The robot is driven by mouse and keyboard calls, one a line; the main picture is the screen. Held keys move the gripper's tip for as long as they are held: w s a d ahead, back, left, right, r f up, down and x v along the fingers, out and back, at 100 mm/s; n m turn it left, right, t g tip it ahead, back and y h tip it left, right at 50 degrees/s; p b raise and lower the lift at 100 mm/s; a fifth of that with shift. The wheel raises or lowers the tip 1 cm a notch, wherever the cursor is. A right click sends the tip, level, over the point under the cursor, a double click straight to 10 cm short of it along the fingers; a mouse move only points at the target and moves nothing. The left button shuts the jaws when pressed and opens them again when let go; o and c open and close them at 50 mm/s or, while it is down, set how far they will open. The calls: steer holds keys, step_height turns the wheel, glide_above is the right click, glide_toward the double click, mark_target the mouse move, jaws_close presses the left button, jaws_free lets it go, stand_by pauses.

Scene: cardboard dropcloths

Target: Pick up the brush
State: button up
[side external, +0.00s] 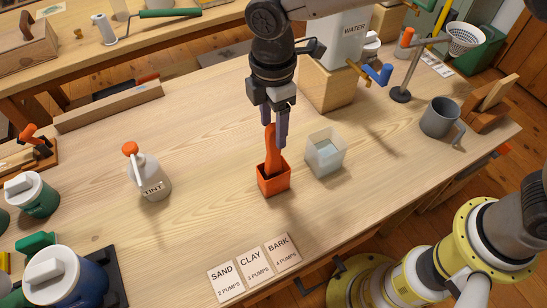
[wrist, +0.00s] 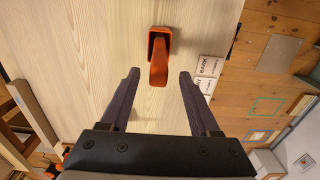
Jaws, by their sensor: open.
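The brush shows as an orange handle (side external: 271,143) standing up out of a small square orange holder (side external: 274,183) on the wooden table. Its lower end is hidden inside the holder. My gripper (side external: 276,138) points down over the holder, with its fingers beside the upper handle. In the wrist view my gripper (wrist: 159,74) is open, and the handle (wrist: 158,72) appears between the fingertips with space on both sides. The holder (wrist: 168,40) lies beyond the fingertips. No contact with the handle is visible.
A translucent square cup (side external: 326,153) stands close to the right of the holder. A TINT pump bottle (side external: 149,176) stands to the left. Label cards (side external: 253,269) lie near the front edge. A WATER container on a wooden block (side external: 328,87) stands behind.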

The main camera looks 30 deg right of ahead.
mark_target(273, 142)
steer(key=shift+w+d+f, duration=0.1)
steer(key=shift+f, duration=2.65)
jaws_close()
